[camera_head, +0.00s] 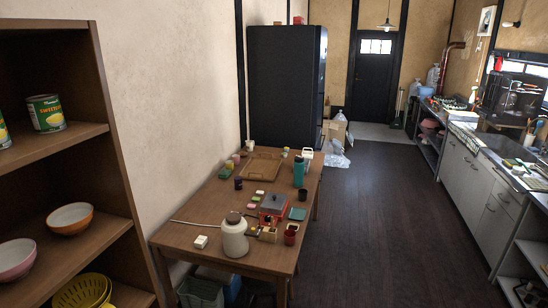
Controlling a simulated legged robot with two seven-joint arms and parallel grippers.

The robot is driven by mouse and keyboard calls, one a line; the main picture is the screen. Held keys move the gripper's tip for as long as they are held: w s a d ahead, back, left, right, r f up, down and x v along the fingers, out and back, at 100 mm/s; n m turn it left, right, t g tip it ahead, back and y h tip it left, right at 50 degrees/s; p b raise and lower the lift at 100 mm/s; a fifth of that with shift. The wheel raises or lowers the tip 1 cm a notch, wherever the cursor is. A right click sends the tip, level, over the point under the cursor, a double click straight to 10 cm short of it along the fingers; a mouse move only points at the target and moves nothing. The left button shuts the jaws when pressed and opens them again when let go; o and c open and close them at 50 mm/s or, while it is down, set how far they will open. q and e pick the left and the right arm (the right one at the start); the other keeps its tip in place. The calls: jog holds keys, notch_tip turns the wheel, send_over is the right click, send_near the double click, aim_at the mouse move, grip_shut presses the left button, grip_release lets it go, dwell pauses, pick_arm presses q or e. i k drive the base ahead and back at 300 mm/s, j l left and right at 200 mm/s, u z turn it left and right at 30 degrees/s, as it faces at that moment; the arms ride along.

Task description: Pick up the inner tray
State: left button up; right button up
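A light wooden tray (262,167) with a raised rim lies flat at the far half of the wooden table (205,195). It looks empty, and I cannot tell whether it is one tray or one nested in another. Small items stand around it, close to its edges. Neither of my grippers shows in the head view.
On the table, a white jar (234,237), a red-and-grey box (272,204) and a teal bottle (299,171) stand nearer than or right of the tray. A wooden shelf (118,200) rises at left. The dark floor (385,220) is open between table and counter (470,178).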

aim_at(307, 153)
jog(key=i+l+z, duration=0.3)
jog(key=i, duration=0.15)
jog(key=i+l+z, duration=0.15)
jog(key=i+z, duration=0.15)
jog(key=i, duration=0.2)
jog(key=i+z, duration=0.3)
jog(key=i, duration=0.2)
jog(key=i+u, duration=0.2)
jog(key=i, duration=0.25)
jog(key=i+l+u, duration=0.2)
jog(key=i, duration=0.2)
jog(key=i+l+u, duration=0.25)
jog(key=i, duration=0.2)
jog(key=i+l+u, duration=0.2)
jog(key=i, duration=0.2)
jog(key=i+l+u, duration=0.5)
jog(key=u, duration=0.35)
jog(key=i+l+u, duration=0.2)
jog(key=u, duration=0.3)
jog(key=i+l+u, duration=0.1)
jog(key=l+u, duration=0.2)
jog(key=u, duration=0.2)
